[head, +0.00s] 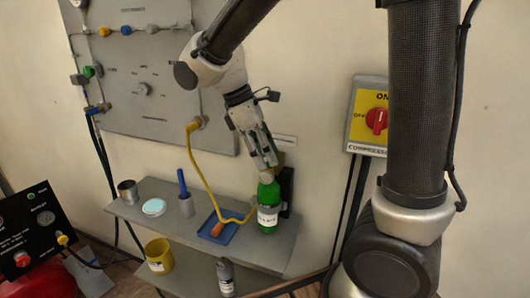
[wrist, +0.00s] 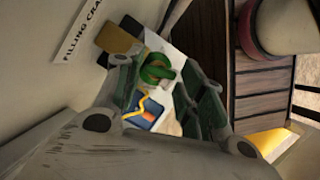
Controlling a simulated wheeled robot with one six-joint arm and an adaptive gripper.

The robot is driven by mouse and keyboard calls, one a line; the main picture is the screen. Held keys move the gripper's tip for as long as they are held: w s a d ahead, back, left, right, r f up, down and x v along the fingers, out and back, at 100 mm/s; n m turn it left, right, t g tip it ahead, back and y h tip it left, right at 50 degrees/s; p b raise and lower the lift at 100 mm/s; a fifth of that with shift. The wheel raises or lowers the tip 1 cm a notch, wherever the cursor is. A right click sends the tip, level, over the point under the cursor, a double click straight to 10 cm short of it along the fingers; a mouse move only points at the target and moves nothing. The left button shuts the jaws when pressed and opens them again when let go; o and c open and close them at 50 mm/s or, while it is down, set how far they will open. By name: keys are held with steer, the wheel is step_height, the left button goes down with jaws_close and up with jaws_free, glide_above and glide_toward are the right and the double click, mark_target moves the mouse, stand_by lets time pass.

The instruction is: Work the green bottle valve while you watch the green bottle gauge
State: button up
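The green bottle (head: 268,207) stands upright at the right end of the grey shelf, with a white label and a pale top. My gripper (head: 269,162) points down just above that top. In the wrist view, a green round shape (wrist: 157,69), which looks like the bottle's top, lies between the two spread fingers of my gripper (wrist: 160,92). The fingers look open, with visible room around it; I cannot tell if either touches. The valve is not clear in the head view, where the fingers cover the area. I cannot make out the green bottle gauge's reading.
The grey shelf (head: 165,218) also holds a blue tray (head: 222,233), a metal cup (head: 128,192) and a pale blue dish (head: 154,207). A yellow hose (head: 198,172) hangs from the wall panel (head: 150,60) to the tray. A red compressor switch (head: 376,121) is right of the bottle.

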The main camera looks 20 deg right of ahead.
steer(key=shift+o, duration=0.8)
steer(key=v, duration=1.2)
steer(key=shift+f, duration=0.1)
stand_by(0.8)
steer(key=x, duration=1.1)
steer(key=shift+f, duration=0.4)
